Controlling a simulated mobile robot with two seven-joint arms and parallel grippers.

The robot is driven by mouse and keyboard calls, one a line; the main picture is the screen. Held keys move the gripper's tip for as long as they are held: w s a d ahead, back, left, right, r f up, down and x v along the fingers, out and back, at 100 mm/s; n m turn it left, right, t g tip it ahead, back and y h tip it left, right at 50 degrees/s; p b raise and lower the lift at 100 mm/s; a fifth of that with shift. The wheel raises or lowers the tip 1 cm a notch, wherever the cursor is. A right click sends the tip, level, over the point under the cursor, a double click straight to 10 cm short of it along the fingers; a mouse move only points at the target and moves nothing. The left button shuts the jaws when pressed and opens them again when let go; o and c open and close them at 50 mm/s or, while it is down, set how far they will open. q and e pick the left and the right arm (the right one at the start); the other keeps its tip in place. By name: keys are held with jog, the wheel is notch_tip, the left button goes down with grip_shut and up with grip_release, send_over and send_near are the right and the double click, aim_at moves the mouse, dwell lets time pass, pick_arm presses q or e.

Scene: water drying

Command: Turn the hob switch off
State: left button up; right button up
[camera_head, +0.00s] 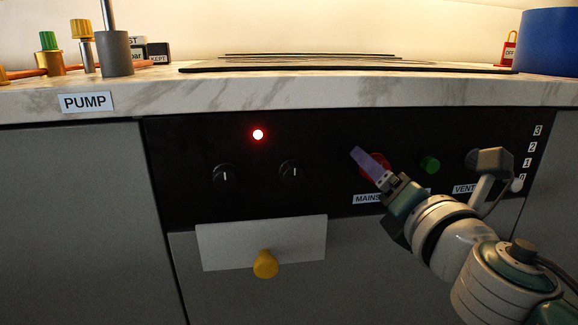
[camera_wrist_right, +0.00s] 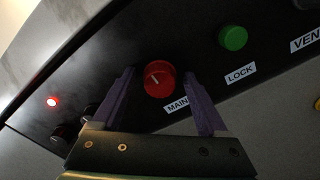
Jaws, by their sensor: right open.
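In the head view the right gripper (camera_head: 362,160) covers part of the knob. A red lamp (camera_head: 258,134) on the panel is lit. My left gripper is not in view.
A green button (camera_head: 430,165), labelled LOCK in the wrist view, is right of the red knob. Two black knobs (camera_head: 226,176) are at left. A "VENT" label and a 0 to 3 scale (camera_head: 532,147) are at far right. A yellow knob (camera_head: 265,264) protrudes from a pale plate below.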

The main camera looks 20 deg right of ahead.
jog(key=shift+c, duration=0.3)
grip_shut()
dwell(0.3)
